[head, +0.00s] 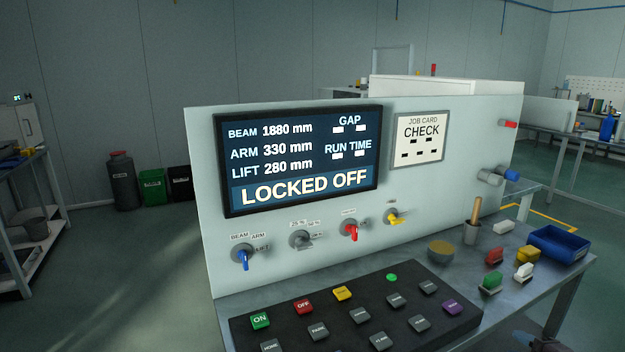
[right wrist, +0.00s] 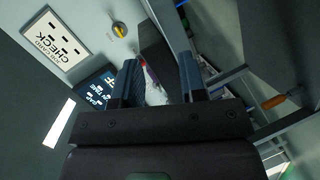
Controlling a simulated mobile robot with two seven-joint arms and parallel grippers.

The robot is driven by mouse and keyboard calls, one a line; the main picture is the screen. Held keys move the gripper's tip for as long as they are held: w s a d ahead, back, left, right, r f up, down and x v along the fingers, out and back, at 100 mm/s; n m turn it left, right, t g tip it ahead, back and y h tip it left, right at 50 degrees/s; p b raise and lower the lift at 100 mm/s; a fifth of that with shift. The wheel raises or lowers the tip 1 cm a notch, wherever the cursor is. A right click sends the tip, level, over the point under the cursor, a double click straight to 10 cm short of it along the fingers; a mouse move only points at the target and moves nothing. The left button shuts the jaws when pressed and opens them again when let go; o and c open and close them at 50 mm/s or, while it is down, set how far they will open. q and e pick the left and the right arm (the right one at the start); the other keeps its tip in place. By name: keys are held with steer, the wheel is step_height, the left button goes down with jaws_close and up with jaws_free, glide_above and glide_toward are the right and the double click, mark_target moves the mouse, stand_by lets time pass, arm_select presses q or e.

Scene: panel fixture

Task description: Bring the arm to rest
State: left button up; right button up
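The panel (head: 290,245) stands in the middle of the head view. Its screen (head: 300,155) reads BEAM 1880 mm, ARM 330 mm, LIFT 280 mm and LOCKED OFF. The GAP and RUN TIME values are blank white blocks. My right gripper (right wrist: 160,80) shows in the right wrist view with its two fingers apart. A pale shape shows between or behind the fingers; I cannot make out what it is. In the head view a dark part at the lower right edge may be my right gripper; its fingers are not clear there. My left gripper is not in view.
A black button console (head: 365,300) lies before the panel, below blue, grey, red and yellow knobs. The bench right of it holds a round dish (head: 440,250), a cup with a wooden handle (head: 472,232), coloured blocks and a blue tray (head: 558,244). A job card (head: 420,138) reads CHECK.

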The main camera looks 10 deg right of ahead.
steer(key=s+a+f+m+g+h, duration=0.1)
steer(key=s+a+f+m+g, duration=0.1)
steer(key=s, duration=0.6)
steer(key=s+a+f+m+g, duration=0.1)
steer(key=s+a+f+m, duration=0.15)
steer(key=s, duration=0.65)
steer(key=s+a+f+m+g+h, duration=0.1)
steer(key=s+f+m+g, duration=0.15)
steer(key=s, duration=0.55)
arm_select(q)
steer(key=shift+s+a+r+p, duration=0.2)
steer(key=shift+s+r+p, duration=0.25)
steer(key=shift+p, duration=0.55)
arm_select(e)
steer(key=a+f+m+t, duration=0.2)
steer(key=a+m, duration=0.6)
steer(key=a, duration=0.9)
steer(key=shift+s+a+f, duration=0.2)
steer(key=shift+s+f, duration=0.15)
steer(key=shift+s, duration=0.05)
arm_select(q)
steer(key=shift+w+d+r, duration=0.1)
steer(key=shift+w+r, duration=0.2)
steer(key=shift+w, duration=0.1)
